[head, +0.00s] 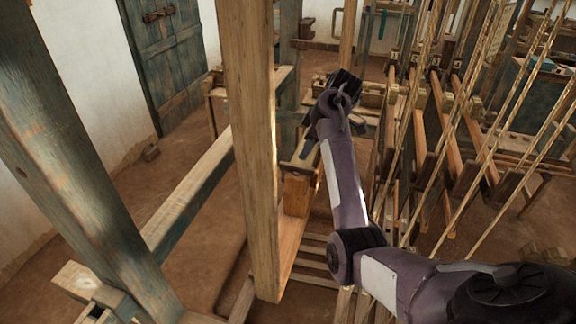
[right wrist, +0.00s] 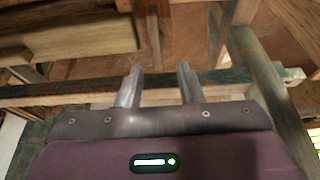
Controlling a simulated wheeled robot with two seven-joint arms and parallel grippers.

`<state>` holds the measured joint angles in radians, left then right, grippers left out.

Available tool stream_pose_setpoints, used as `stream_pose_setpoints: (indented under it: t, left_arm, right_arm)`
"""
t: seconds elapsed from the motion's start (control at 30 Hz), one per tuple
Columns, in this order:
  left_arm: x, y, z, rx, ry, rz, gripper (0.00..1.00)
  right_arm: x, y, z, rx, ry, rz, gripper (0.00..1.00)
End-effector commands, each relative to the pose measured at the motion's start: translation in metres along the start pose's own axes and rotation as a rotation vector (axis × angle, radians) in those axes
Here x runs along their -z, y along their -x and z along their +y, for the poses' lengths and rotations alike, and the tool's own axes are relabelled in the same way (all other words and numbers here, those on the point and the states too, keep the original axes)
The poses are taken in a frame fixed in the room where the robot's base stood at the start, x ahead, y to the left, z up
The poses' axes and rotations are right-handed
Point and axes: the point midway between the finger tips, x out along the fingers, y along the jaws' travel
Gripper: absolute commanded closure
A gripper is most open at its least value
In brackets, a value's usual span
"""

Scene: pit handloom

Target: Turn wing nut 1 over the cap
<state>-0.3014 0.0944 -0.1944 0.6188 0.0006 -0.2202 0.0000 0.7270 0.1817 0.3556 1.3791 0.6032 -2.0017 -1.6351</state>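My right gripper (head: 345,78) is at the end of my purple arm, beyond the pale upright post in the head view. Its fingers are too dark and small to read there. In the right wrist view the gripper (right wrist: 159,70) has its two grey fingers apart with nothing held between them. A dark wooden beam passes behind the fingers. I cannot make out wing nut 1 or the cap in either view. My left gripper is not in view.
A pale wooden post (head: 250,150) stands left of my right arm. A blue-green beam (head: 60,170) slants at the far left. Slanting cords (head: 489,110) and dark loom bars stand close on the right. Earthen floor (head: 205,205) shows at left, before a blue door (head: 168,55).

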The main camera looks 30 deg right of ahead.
Motion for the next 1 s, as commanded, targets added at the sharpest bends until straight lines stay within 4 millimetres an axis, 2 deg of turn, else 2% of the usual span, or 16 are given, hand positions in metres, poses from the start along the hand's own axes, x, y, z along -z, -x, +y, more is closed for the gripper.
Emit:
stream_pose_setpoints:
  t: [0.17, 0.4, 0.5, 0.63, 0.87, 1.0]
  left_arm:
    - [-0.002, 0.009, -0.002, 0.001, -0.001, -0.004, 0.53]
    - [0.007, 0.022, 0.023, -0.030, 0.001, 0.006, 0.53]
    - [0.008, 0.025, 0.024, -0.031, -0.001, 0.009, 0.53]
    - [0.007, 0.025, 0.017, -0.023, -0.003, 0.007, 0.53]
    - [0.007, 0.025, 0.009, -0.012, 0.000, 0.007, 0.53]
    - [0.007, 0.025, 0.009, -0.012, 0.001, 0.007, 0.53]
  right_arm:
    - [0.001, -0.018, -0.002, 0.012, 0.001, 0.004, 0.66]
    - [0.001, -0.056, -0.002, 0.009, 0.000, 0.004, 0.66]
    - [0.001, -0.068, -0.001, 0.007, 0.002, 0.004, 0.66]
    - [0.000, -0.075, -0.001, 0.005, 0.001, 0.003, 0.66]
    - [0.000, -0.077, -0.001, 0.004, 0.001, 0.003, 0.66]
    - [0.000, -0.076, -0.001, 0.004, 0.001, 0.002, 0.82]
